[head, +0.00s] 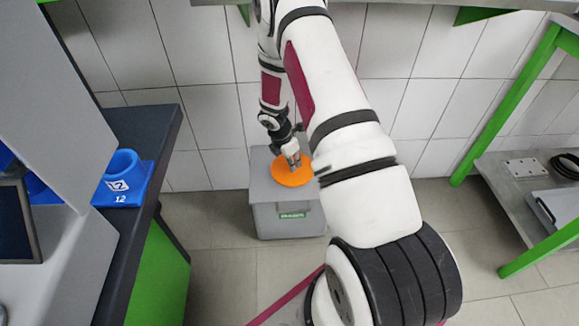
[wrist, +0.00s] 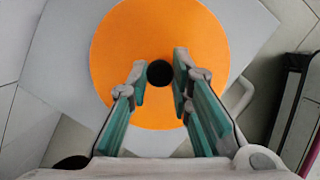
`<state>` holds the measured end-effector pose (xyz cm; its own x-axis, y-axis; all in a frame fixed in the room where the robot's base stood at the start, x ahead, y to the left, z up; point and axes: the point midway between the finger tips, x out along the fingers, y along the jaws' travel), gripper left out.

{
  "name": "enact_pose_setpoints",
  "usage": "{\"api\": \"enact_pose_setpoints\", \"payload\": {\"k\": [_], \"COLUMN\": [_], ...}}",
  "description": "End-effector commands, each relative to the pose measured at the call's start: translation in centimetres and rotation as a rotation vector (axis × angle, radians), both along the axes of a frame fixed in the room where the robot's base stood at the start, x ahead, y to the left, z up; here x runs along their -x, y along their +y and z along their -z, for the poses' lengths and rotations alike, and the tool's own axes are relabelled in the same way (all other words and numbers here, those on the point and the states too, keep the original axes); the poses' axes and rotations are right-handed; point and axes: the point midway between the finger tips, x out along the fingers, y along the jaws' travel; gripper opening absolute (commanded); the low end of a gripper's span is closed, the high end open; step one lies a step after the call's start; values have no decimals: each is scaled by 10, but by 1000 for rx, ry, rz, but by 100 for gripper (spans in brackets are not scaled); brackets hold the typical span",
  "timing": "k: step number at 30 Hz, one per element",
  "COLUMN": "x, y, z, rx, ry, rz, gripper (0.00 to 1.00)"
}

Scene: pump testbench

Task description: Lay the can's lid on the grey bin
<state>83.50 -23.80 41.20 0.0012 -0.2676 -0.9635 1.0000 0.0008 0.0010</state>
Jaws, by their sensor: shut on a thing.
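The can's lid is an orange disc (head: 292,172) with a black knob at its centre. In the wrist view the lid (wrist: 195,35) fills the upper middle, with the knob (wrist: 160,73) between my fingertips. My gripper (head: 292,160) reaches down from above and is shut on the knob. The grey bin (head: 263,218) stands on the floor against the tiled wall, with a green label on its front. The lid is over the bin's grey top (wrist: 60,60); I cannot tell whether it touches. My arm hides part of the bin's right side.
At the left a dark-topped bench (head: 150,125) with green sides carries a blue holder (head: 122,185). At the right stands a green-framed metal table (head: 500,185). The tiled floor (head: 225,265) in front of the bin is largely clear.

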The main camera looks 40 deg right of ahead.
Motion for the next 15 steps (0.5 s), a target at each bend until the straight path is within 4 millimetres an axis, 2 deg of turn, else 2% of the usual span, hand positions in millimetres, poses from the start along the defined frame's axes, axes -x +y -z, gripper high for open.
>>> {"api": "enact_pose_setpoints", "payload": {"k": [7,12,15], "x": [-16,-15,-15], "y": [-3,-2,-3], "z": [2,29,38], "rx": [-2,-2,-1], "ry": [-2,3,2], "rz": [3,0,0], "gripper": [0,0,0]}}
